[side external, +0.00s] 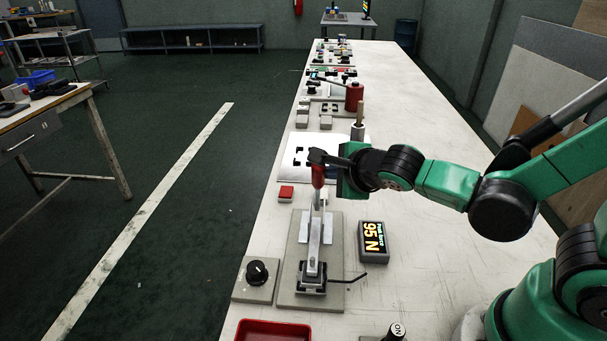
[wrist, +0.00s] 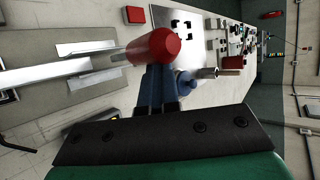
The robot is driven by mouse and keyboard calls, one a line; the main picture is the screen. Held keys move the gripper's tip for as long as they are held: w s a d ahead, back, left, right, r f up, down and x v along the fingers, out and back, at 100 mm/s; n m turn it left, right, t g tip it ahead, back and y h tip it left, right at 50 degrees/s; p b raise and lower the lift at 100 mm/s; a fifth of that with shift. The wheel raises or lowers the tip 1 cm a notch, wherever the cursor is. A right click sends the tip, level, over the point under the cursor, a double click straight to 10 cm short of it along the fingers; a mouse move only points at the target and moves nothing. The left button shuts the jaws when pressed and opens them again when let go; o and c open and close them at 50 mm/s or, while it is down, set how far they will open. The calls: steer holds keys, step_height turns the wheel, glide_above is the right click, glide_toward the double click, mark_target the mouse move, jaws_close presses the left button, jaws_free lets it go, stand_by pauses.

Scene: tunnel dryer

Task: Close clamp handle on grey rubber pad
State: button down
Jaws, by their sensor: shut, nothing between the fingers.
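The clamp stands on a grey base plate (side external: 286,290) at the near end of the bench. Its metal lever (side external: 314,240) points upward and ends in a red handle grip (side external: 318,177). The red grip (wrist: 153,47) also shows large in the wrist view, with the metal lever running left from it. My gripper (side external: 322,158) is shut and empty, right at the top of the red grip. In the wrist view its blue fingers (wrist: 159,88) come up against the grip; I cannot tell whether they touch it. I cannot make out the rubber pad for certain.
A thin rod (side external: 349,279) sticks out right of the clamp. More fixtures line the bench behind.

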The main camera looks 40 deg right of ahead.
steer(key=shift+a, duration=0.35)
steer(key=shift+d+v, duration=0.15)
steer(key=shift+v, duration=1.25)
steer(key=shift+d+v, duration=0.15)
steer(key=shift+v, duration=1.2)
steer(key=shift+s, duration=0.1)
steer(key=n+g+y, duration=0.1)
steer(key=n, duration=0.7)
steer(key=s+d+n+g+y, duration=0.1)
steer(key=n, duration=0.7)
steer(key=s+d+n+g+y, duration=0.1)
steer(key=n, duration=0.7)
steer(key=shift+s+f+n+g, duration=0.15)
steer(key=shift+f+n+g, duration=0.1)
steer(key=shift+n+g, duration=0.05)
